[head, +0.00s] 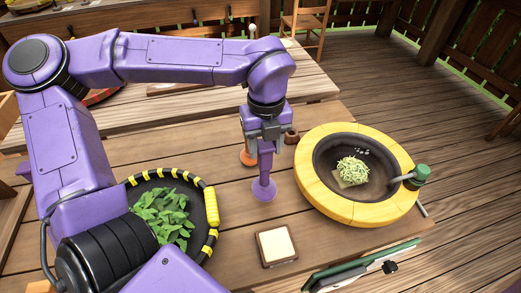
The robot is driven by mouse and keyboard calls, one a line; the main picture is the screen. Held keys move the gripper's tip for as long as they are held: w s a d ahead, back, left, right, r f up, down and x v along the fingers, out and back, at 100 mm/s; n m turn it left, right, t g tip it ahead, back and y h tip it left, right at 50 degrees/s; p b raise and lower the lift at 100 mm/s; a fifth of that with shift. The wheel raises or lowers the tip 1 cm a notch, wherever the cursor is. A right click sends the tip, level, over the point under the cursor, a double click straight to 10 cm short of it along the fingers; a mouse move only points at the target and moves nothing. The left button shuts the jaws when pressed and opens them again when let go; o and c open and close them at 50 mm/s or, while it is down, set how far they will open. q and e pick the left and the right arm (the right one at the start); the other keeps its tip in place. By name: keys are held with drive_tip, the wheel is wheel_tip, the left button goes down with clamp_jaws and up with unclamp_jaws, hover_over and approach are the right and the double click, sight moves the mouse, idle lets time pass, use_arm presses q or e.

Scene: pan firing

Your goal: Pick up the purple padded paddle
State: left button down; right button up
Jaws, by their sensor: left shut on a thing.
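The purple padded paddle (264,188) is upright near the middle of the head view, with its round pad at the bottom and its short handle above. My left gripper (264,134) points down from above and is shut on the handle. The pad is low over the wooden table; I cannot tell whether it touches the wood. The top of the handle is hidden between the fingers. My right gripper is not in view.
A yellow-rimmed dark pan (316,186) with shredded green food stands right of the paddle. A black tray of green leaves (160,212) with a yellow-striped rim is at left. A small cream-topped square block (277,244) lies in front. An orange object (247,156) stands close behind.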

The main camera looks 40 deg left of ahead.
use_arm(q)
drive_tip(key=s+d+r+b, duration=0.1)
drive_tip(key=d+r+b, duration=0.1)
drive_tip(key=d+r, duration=0.2)
drive_tip(key=s+d+r+b, duration=0.1)
drive_tip(key=d+r, duration=0.3)
drive_tip(key=d, duration=0.4)
drive_tip(key=shift+d+r+b, duration=0.25)
drive_tip(key=shift+d+b, duration=0.1)
drive_tip(key=shift+b, duration=0.05)
